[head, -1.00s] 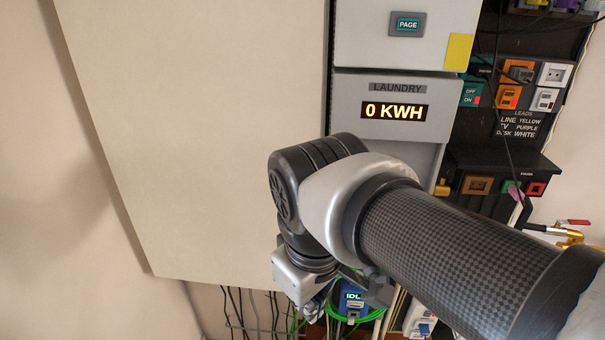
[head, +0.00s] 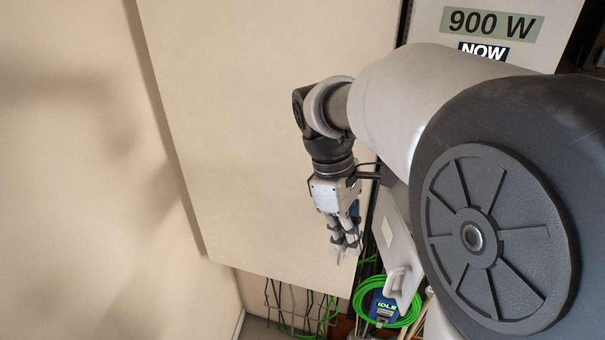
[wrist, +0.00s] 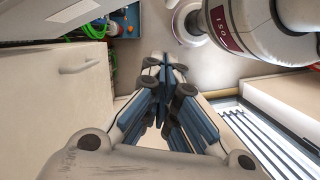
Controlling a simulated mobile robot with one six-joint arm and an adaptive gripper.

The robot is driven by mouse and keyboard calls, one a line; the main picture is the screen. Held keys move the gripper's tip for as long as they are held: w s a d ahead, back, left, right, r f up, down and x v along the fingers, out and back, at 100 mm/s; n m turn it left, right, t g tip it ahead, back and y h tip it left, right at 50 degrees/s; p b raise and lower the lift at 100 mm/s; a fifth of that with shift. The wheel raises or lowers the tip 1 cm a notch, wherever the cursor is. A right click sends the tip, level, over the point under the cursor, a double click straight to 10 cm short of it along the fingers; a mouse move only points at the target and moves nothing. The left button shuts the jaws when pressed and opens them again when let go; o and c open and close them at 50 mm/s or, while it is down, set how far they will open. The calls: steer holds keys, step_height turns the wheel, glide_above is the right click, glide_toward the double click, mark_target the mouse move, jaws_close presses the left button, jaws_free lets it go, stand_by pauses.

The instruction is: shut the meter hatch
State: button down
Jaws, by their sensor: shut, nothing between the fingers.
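A pale grey panel with a bar handle, which looks like the meter hatch (head: 396,238), shows at lower centre in the head view. It appears tilted, and my arm hides much of it; how far it stands open I cannot tell. The wrist view shows a pale panel with a handle (wrist: 75,95) at left, probably the same one. My gripper (head: 345,250) is shut and empty. It points down in front of the large beige panel, left of the hatch. Its fingers (wrist: 165,70) meet in the wrist view, right of the handle, with no clear contact.
A large beige panel (head: 260,120) fills the centre left. A grey unit reading 900 W (head: 490,24) is at upper right. A coiled green cable (head: 362,300) and a blue box reading IDLE (head: 383,306) sit below. Dark cables hang at the bottom.

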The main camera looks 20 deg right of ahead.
steer(key=s+d+f, duration=0.3)
steer(key=f, duration=0.2)
steer(key=shift+s+d+f, duration=0.15)
steer(key=shift+s+d, duration=0.2)
steer(key=shift+s, duration=0.05)
steer(key=shift+s+d, duration=0.15)
